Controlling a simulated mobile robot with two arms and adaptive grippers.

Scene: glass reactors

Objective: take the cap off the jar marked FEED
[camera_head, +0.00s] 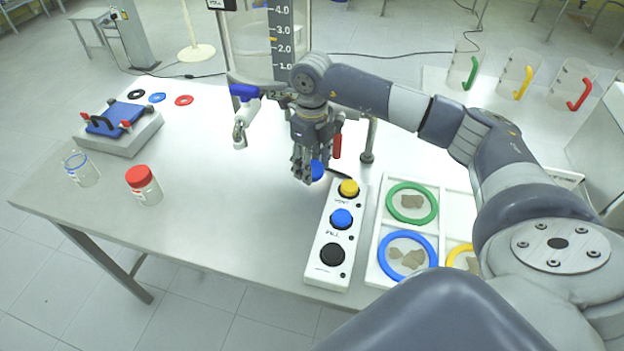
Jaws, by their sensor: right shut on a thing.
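My right gripper (307,168) comes in from the right and hangs pointing down over the middle of the table, above the button box. It is shut on a small blue thing (317,171), mostly hidden by the fingers; I cannot tell for sure what it is. A clear jar with a red cap (139,177) stands upright at the left of the table. I cannot read FEED on either jar. My left gripper is not in view.
A button box (322,270) with yellow, blue and black buttons lies below my gripper. A white tray (373,273) with coloured rings is right of it. The glass reactor (247,45) with a blue-handled valve (243,92) stands behind. A blue-topped device (117,118) sits far left.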

